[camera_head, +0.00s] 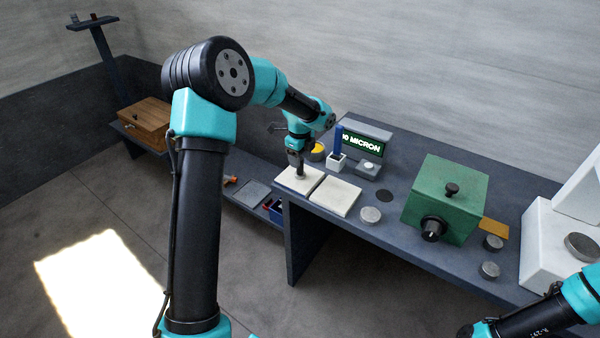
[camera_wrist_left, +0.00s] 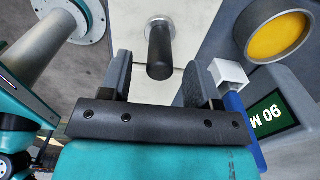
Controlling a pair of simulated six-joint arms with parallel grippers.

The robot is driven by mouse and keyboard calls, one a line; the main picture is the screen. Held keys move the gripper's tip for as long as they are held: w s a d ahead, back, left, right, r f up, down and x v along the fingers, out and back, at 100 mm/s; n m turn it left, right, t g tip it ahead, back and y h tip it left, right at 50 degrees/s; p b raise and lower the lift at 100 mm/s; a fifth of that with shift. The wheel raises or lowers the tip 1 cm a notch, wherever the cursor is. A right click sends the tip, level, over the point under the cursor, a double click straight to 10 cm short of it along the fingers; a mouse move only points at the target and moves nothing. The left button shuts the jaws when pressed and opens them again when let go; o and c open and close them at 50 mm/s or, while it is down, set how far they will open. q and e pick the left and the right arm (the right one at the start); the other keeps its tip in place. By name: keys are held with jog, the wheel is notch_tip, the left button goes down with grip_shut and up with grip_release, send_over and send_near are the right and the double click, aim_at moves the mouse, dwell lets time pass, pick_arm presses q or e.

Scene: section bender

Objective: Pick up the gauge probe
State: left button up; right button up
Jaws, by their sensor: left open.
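What looks like the gauge probe, a dark upright cylinder with a silver round foot (camera_wrist_left: 160,50), stands on a white pad. In the head view the probe (camera_head: 300,173) shows only partly under my left gripper (camera_head: 297,158). My left gripper is open and points down over it. In the left wrist view my left gripper (camera_wrist_left: 158,77) has one finger on each side of the probe, with gaps beside it, so it is not gripped. My right arm shows at the lower right of the head view; its gripper is not clearly in view.
A second white pad (camera_head: 335,196) lies beside the first. Near the gripper stand a white holder (camera_head: 337,163) with a blue upright piece, a yellow-topped round part (camera_head: 318,151) and a MICRON display (camera_head: 362,143). A green box (camera_head: 446,199) and metal discs are farther right.

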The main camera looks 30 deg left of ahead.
pick_arm(q)
jog(key=shift+f, duration=1.45)
jog(key=shift+c, duration=0.3)
grip_shut()
jog(key=shift+r, duration=0.15)
jog(key=shift+r, duration=1.55)
jog(key=shift+s+d+r, duration=0.15)
jog(key=shift+s+d, duration=0.05)
jog(key=shift+s, duration=0.05)
jog(key=s+d+r, duration=0.1)
jog(key=s+d, duration=0.7)
jog(key=s, duration=0.5)
jog(key=shift+r, duration=0.15)
